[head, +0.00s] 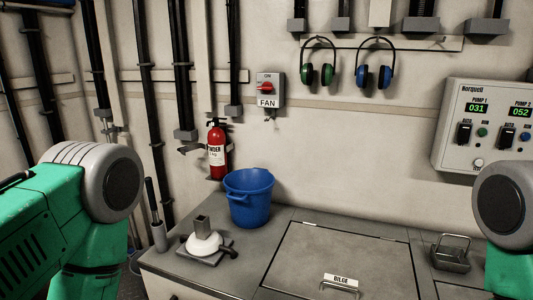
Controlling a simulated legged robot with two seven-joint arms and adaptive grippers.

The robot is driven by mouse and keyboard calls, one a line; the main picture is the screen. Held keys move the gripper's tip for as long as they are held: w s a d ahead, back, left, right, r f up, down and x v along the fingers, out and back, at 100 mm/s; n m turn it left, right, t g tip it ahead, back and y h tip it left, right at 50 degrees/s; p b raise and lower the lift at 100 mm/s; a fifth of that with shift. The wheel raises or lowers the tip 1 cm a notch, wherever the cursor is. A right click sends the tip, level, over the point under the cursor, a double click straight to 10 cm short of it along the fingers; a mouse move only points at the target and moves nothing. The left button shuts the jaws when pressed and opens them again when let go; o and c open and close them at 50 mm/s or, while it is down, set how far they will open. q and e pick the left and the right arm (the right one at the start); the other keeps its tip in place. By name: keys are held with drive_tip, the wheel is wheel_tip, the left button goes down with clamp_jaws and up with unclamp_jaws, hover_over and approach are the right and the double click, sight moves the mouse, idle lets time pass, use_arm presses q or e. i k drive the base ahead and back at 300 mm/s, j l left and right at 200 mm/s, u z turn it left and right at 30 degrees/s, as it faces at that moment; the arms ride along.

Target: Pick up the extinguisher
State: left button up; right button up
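A red extinguisher (216,150) with a white label and black top hangs upright on the back wall, left of centre in the head view. A blue bucket (249,198) stands just to its lower right and is close to its base in the picture. Green and grey links of my two arms show at the left and right edges. Neither gripper is in view, so I cannot see whether they hold anything.
A grey counter (210,272) runs along the wall with a hatch marked BILGE (342,255). A white-domed fitting (203,243) stands on its left part. A FAN switch (269,90), ear defenders (318,70) and a pump panel (485,125) are on the wall.

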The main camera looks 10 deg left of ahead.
sight(217, 137)
drive_tip(key=i+j+z, duration=0.15)
drive_tip(key=j+z, duration=1.25)
drive_tip(key=k+j, duration=0.05)
drive_tip(key=j, duration=0.05)
